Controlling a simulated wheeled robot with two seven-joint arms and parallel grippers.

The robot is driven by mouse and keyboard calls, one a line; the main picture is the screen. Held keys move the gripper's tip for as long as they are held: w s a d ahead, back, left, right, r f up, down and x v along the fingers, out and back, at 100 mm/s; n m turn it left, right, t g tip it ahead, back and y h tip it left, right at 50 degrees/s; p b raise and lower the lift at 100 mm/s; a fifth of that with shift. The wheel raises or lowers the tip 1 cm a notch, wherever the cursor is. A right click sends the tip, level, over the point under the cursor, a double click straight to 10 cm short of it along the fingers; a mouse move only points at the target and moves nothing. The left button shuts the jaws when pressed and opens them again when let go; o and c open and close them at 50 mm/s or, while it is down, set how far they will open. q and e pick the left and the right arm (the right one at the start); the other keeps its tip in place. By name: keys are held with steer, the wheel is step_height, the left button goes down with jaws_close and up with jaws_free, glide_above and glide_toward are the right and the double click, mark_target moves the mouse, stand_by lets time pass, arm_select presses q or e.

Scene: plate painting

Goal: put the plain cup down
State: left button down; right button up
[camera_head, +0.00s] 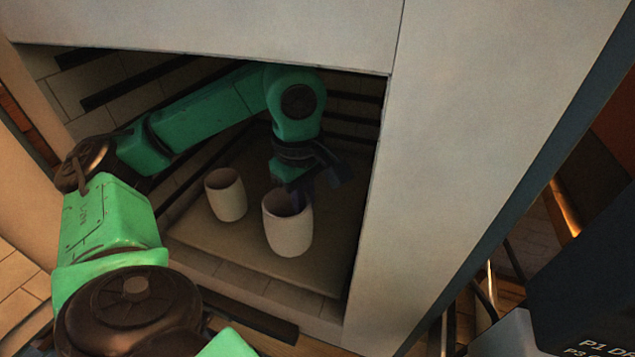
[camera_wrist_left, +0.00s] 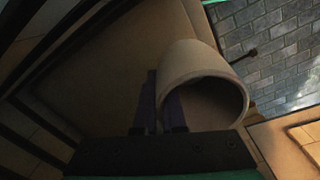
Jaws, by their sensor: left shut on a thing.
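A plain off-white cup (camera_head: 287,228) is upright inside the recess, over the right part of its shelf (camera_head: 215,243). My left gripper (camera_head: 298,200) reaches down from behind and is shut on this cup's wall at the rim. In the left wrist view the cup (camera_wrist_left: 190,62) has its open mouth toward the camera, with the dark fingers (camera_wrist_left: 160,105) at its left wall. I cannot tell whether the cup's base touches the shelf. A second plain pale cup (camera_head: 225,195) stands on the shelf to the left, apart from the held one. My right gripper is not in view.
The recess has a pale front wall (camera_head: 450,150) on the right and a lintel (camera_head: 200,22) above. Dark bars (camera_head: 140,82) line its inner walls. Bare shelf shows in front of and between the cups.

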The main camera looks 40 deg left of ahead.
arm_select(q)
steer(key=w+a+p, duration=0.2)
steer(key=w+a, duration=0.1)
steer(key=w, duration=0.7)
steer(key=f, duration=0.6)
steer(key=shift+s+a+f, duration=0.15)
steer(key=shift+s+f, duration=0.05)
steer(key=shift+f, duration=0.1)
steer(key=shift+w+f, duration=0.1)
steer(key=shift+f, duration=0.3)
steer(key=c, duration=1)
jaws_free()
steer(key=shift+r, duration=0.45)
step_height(320, 180, up, 7)
steer(key=shift+s, duration=0.2)
